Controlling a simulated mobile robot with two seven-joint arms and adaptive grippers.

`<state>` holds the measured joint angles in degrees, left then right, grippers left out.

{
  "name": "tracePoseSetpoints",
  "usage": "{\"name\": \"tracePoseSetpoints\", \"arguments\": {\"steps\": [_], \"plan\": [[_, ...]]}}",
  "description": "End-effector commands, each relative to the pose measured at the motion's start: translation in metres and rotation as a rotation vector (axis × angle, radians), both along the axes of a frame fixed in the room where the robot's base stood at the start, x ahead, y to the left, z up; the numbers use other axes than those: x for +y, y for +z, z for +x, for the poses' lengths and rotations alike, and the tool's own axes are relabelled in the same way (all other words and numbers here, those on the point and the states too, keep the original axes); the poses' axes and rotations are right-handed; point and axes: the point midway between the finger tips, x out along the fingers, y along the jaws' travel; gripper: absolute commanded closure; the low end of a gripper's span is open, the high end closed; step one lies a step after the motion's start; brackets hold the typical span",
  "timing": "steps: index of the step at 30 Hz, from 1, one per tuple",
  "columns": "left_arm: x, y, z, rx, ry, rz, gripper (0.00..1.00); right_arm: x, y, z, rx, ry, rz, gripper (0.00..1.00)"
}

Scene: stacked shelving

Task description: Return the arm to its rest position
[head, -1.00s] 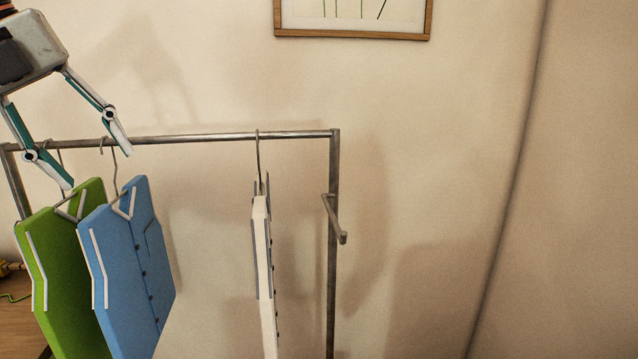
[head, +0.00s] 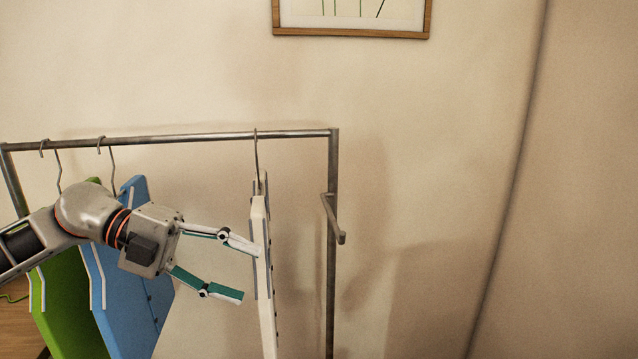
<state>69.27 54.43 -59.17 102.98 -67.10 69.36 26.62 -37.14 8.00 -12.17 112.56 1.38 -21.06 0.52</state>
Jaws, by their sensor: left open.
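My left gripper (head: 249,273) is open, with its fingers spread and pointing right. Its upper fingertip is close to the left side of the white shirt (head: 263,290); I cannot tell whether they touch. The white shirt hangs from a hook on the metal rail. My left arm comes in from the left and passes in front of the blue shirt (head: 128,310) and the green shirt (head: 62,310), hiding their middle parts. My right gripper is not in view.
The clothes rack's metal rail (head: 200,137) runs across the left half, with a post and a short side peg (head: 335,220) at its right end. A framed picture (head: 352,34) hangs on the wall. The right side shows no objects.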

Motion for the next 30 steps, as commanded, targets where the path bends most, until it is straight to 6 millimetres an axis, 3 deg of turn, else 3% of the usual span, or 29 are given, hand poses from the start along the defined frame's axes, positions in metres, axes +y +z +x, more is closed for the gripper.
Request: {"name": "tracePoseSetpoints", "arguments": {"steps": [7,14,23,30], "plan": [[-0.005,-0.041,0.010,0.068,0.130,-0.246,0.48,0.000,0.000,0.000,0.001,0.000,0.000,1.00],[0.014,-0.089,0.026,0.140,0.345,-0.413,0.48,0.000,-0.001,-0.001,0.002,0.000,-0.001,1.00],[0.073,-0.185,0.034,0.254,0.718,-0.488,0.48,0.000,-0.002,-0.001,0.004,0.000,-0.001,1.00],[0.140,-0.286,0.008,0.360,1.042,-0.412,0.48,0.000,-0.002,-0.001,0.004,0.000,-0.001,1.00]]}}
